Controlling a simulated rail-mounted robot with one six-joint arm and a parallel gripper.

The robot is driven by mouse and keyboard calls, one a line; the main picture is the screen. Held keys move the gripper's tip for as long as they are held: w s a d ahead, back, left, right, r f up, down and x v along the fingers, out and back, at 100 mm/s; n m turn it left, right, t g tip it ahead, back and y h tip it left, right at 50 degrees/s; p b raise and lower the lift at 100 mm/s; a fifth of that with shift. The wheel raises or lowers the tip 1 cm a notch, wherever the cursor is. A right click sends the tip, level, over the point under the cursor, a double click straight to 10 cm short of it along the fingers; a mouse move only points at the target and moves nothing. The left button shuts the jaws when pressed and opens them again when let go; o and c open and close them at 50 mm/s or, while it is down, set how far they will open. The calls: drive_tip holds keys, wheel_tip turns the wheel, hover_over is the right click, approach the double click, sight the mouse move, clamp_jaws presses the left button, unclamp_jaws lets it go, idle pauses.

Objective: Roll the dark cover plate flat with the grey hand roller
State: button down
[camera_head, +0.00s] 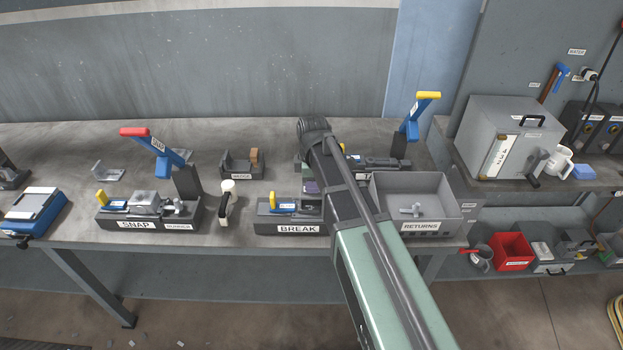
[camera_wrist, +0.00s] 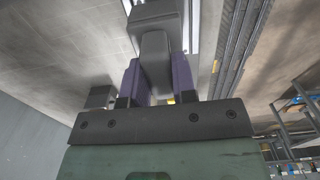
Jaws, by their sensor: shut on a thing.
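In the wrist view my gripper (camera_wrist: 156,78) has its two purple fingers shut on a dark grey piece (camera_wrist: 155,18) with a narrow neck and a wider block at its end. It looks like the grey hand roller, though its far side is hidden. I cannot make out the dark cover plate for certain in either view.
The BREAK fixture (camera_head: 275,227) and the grey RETURNS bin (camera_head: 452,217) flank my arm. The SNAP fixture (camera_head: 117,219) with its red-tipped lever (camera_head: 150,140) stands left.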

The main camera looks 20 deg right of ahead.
drive_tip(key=s, duration=0.2)
drive_tip(key=shift+s+a, duration=0.3)
drive_tip(key=shift+a, duration=0.1)
drive_tip(key=shift+w+d+f, duration=0.1)
drive_tip(key=shift+w+d, duration=0.2)
drive_tip(key=shift+w, duration=0.7)
drive_tip(key=shift+w+d, duration=0.25)
drive_tip(key=shift+w, duration=0.7)
drive_tip(key=shift+w+a, duration=0.2)
drive_tip(key=shift+a, duration=0.3)
drive_tip(key=shift+s+a, duration=0.3)
drive_tip(key=shift+s, duration=0.7)
drive_tip(key=shift+s+a, duration=0.25)
drive_tip(key=shift+s, duration=0.75)
drive_tip(key=shift+w+a, duration=0.15)
drive_tip(key=shift+a, duration=0.3)
drive_tip(key=shift+w+d, duration=0.3)
drive_tip(key=shift+w, duration=0.7)
drive_tip(key=shift+w+d, duration=0.25)
drive_tip(key=shift+w, duration=0.75)
